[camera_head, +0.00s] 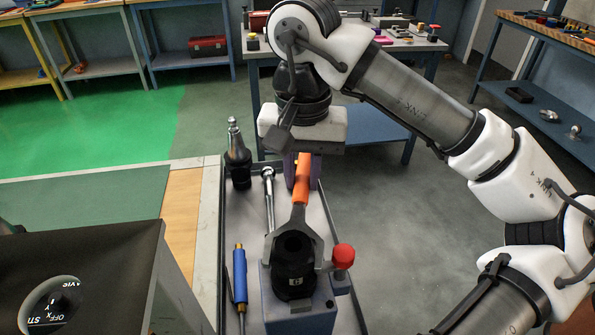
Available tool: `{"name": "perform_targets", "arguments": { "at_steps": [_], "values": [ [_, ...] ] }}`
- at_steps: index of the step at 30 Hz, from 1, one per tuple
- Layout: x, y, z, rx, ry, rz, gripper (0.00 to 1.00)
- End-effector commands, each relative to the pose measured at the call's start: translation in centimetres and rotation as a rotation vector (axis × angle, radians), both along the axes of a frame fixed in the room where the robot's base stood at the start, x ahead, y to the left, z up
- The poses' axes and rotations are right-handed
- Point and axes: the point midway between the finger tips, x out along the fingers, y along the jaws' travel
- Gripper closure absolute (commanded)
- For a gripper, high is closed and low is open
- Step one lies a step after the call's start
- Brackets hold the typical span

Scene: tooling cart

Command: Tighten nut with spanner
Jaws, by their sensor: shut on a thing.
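The spanner has an orange handle (301,186) and a grey forked head. My gripper (302,168) is shut on the upper part of the orange handle, with its fingers on either side. The handle points away from me, and the head reaches toward me. The head's prongs appear around the nut (293,247) at the top of a black tool holder (294,283). I cannot tell how closely they touch it. The holder stands upright in a blue-grey fixture (289,318) with a red-knobbed lever (343,257) on its right.
A black box (110,265) is at the left front. A cluttered table (403,45) stands behind.

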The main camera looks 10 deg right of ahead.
Motion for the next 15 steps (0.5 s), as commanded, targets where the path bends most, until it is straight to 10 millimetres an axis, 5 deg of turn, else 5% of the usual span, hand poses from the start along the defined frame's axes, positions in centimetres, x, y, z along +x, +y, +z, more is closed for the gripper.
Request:
{"name": "perform_targets", "arguments": {
  "at_steps": [15],
  "values": [
    [-0.13,-0.46,0.01,0.001,-0.001,-0.037,1.0]
  ]
}}
